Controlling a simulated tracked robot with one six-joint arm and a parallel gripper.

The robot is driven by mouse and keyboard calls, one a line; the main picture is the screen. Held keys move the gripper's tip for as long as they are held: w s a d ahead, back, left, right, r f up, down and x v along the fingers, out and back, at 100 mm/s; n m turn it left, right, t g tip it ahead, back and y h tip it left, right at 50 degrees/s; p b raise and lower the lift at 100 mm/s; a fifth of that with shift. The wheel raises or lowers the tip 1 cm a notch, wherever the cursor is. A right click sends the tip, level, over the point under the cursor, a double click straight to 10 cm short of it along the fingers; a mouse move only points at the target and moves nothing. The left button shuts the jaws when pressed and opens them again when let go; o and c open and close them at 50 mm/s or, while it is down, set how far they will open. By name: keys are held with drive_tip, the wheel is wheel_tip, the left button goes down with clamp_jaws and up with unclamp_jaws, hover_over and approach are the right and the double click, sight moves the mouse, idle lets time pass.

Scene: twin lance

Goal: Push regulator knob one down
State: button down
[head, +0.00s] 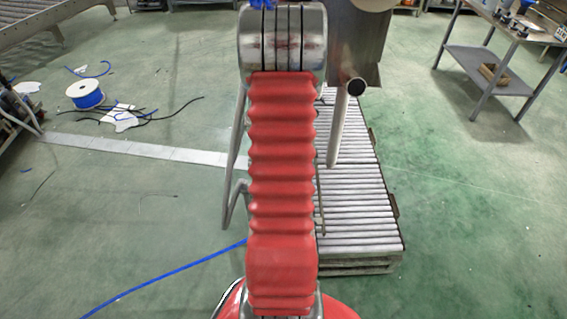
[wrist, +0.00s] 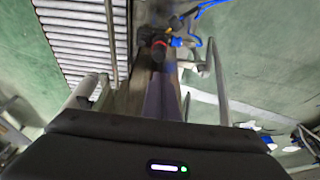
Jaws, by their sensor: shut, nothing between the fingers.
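The dark housing of my gripper (wrist: 165,145) fills the bottom of the wrist view, with a small lit strip on it. The gripper is shut and empty; its fingertips cannot be made out. Beyond it, at top centre, is a small cluster of dark fittings (wrist: 156,40) with red and yellow parts and blue hoses. These look like the regulators, but I cannot tell which part is knob one. The gripper appears apart from them. In the head view my red-sleeved arm covers the middle, and neither gripper nor knobs can be made out.
A steel tube (head: 341,120) stands just right of my arm, near a roller conveyor (head: 365,205). Another tube end (wrist: 85,92) shows left of centre in the wrist view. A blue hose (head: 165,277) lies on the floor. A grey table (head: 490,65) stands far right. Open floor lies on both sides.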

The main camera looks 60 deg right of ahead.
drive_tip(key=shift+s+a+x, duration=0.1)
drive_tip(key=shift+a+x, duration=0.05)
drive_tip(key=shift+x, duration=1.4)
drive_tip(key=shift+s+a+x, duration=0.1)
drive_tip(key=shift+a+x, duration=0.05)
drive_tip(key=shift+x, duration=1.4)
drive_tip(key=shift+a+x, duration=0.15)
drive_tip(key=shift+x, duration=1.4)
